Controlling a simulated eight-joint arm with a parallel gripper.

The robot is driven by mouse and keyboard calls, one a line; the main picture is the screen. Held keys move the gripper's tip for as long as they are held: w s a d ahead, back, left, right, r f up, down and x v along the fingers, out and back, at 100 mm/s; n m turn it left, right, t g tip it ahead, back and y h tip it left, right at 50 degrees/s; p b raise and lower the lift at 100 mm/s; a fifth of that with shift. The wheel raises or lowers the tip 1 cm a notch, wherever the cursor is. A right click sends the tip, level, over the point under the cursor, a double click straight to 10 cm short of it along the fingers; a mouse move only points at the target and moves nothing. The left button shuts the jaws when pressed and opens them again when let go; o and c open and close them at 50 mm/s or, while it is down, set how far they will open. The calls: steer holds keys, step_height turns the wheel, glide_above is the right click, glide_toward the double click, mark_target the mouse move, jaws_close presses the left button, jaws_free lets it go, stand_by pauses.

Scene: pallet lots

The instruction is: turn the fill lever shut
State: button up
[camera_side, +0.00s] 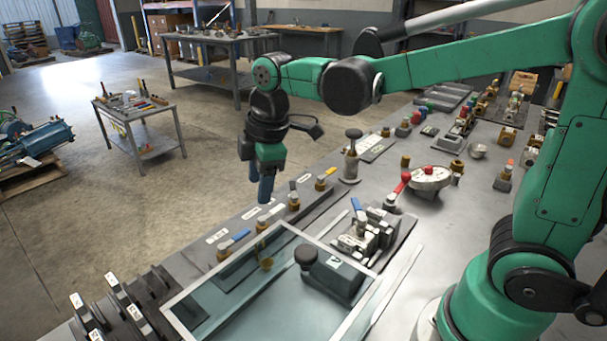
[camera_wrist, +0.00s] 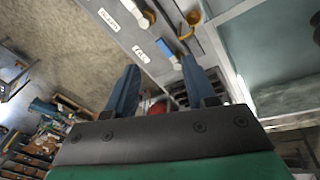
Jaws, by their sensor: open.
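A row of small brass valves with coloured levers and white labels runs along the bench's left edge. A blue lever (camera_side: 236,237) is nearest, a dark lever (camera_side: 292,188) is in the middle, and a yellow lever (camera_side: 326,173) is farther back. A blue lever (camera_wrist: 187,23) shows beyond the fingertips there.
A clear-walled box (camera_side: 178,323) stands at the front of the bench. A plunger post (camera_side: 351,165) rises behind the levers.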

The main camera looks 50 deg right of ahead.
steer(key=s+d+m+t, duration=0.3)
steer(key=s+m, duration=0.4)
steer(key=m, duration=0.5)
steer(key=shift+s+d+f+m+t, duration=0.15)
steer(key=shift+s+f+m+t, duration=0.15)
steer(key=shift+t, duration=0.4)
steer(key=shift+s+f, duration=0.1)
stand_by(1.0)
